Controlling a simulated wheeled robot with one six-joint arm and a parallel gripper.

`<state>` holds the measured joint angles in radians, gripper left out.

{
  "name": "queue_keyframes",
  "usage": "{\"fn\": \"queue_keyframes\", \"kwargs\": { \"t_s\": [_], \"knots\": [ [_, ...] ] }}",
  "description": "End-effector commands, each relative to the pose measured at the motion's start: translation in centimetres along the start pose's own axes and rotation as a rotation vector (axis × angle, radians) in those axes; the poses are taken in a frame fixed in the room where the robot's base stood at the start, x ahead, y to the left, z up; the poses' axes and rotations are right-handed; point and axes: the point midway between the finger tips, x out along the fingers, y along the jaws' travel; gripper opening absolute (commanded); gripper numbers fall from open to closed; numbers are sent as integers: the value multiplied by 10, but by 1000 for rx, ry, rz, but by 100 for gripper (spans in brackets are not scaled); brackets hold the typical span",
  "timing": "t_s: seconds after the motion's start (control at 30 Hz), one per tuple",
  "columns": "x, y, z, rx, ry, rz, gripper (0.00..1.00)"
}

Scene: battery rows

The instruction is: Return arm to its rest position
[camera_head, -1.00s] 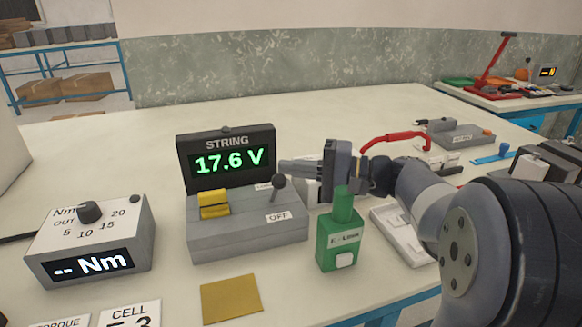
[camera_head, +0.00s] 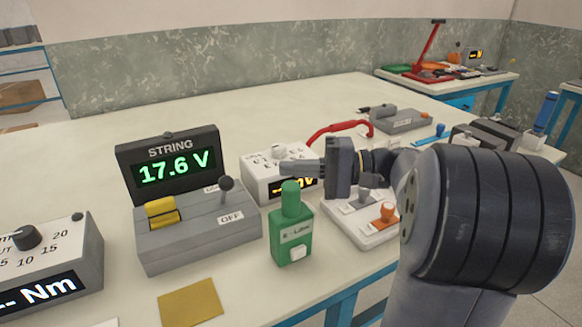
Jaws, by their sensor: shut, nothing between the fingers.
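My gripper (camera_head: 290,167) is shut and empty. It points left, above and behind the green bottle-shaped device (camera_head: 291,237), in front of the white meter box. My arm reaches in from the right side of the view and hides part of the bench there. The grey STRING unit (camera_head: 196,233) stands left of my gripper; its display (camera_head: 166,168) reads 17.6 V in green. Its black-knobbed lever (camera_head: 226,190) stands up near the OFF label, and a yellow block sits at its left. My gripper is apart from the lever.
A torque box (camera_head: 47,262) stands at the left edge. A red curved handle (camera_head: 338,129) lies behind. The bench's far left is clear.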

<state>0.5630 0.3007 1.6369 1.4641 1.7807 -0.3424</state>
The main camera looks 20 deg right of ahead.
Motion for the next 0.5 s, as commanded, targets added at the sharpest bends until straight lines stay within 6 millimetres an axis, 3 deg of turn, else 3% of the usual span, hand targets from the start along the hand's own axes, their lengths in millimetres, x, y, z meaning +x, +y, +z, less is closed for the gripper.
{"fn": "queue_keyframes", "kwargs": {
  "t_s": [0.27, 0.5],
  "knots": [
    [2, 0, 0, 0, -1, 0, 0],
    [29, 1, 1, 0, -4, 0, 0]
  ]
}}
